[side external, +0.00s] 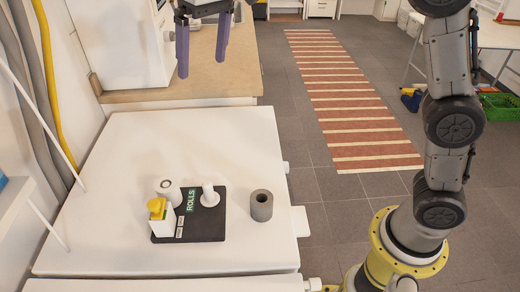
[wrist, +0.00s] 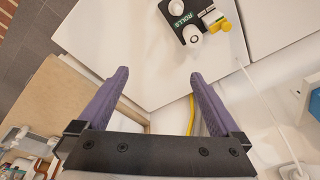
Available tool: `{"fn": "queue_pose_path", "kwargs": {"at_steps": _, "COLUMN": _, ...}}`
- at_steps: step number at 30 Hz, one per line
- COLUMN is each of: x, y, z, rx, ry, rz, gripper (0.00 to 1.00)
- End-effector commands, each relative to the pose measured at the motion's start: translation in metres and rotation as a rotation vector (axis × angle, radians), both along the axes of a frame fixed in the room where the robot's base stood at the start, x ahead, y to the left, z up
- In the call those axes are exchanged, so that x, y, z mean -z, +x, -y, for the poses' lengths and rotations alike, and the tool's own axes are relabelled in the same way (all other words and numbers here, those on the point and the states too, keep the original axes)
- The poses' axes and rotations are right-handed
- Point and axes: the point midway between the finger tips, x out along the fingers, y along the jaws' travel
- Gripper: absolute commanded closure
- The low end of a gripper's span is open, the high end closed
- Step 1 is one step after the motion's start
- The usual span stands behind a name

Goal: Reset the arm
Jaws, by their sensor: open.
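My gripper (side external: 203,45) is at the top of the side external view, with its two purple fingers apart and nothing between them. It hangs high, above and behind the white table's far edge. In the wrist view my gripper (wrist: 158,82) also shows open and empty. The black tray (side external: 188,234) marked "ROLLS" lies on the white table (side external: 130,140), well away from the fingers. It holds a white post on a round base (side external: 210,196), a white cylinder (side external: 168,188) and a yellow-topped white item (side external: 157,212). A grey hollow roll (side external: 261,206) stands right of the tray.
A wooden counter (side external: 180,93) with a white machine stands behind the table. Grey and yellow hoses run along the left wall. A striped rug (side external: 350,100) lies on the floor at the right. The far part of the white table is clear.

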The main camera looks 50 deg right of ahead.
Motion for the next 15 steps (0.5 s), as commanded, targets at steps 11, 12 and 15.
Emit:
{"fn": "queue_pose_path", "kwargs": {"at_steps": 11, "x": -0.031, "y": -0.121, "z": 0.103, "rx": 0.119, "ry": 0.023, "rz": 0.154, "gripper": 0.00}}
{"fn": "queue_pose_path", "kwargs": {"at_steps": 12, "x": -0.028, "y": -0.135, "z": 0.111, "rx": 0.127, "ry": 0.022, "rz": 0.170, "gripper": 0.00}}
{"fn": "queue_pose_path", "kwargs": {"at_steps": 15, "x": -0.015, "y": -0.170, "z": 0.127, "rx": 0.147, "ry": 0.018, "rz": 0.206, "gripper": 0.00}}
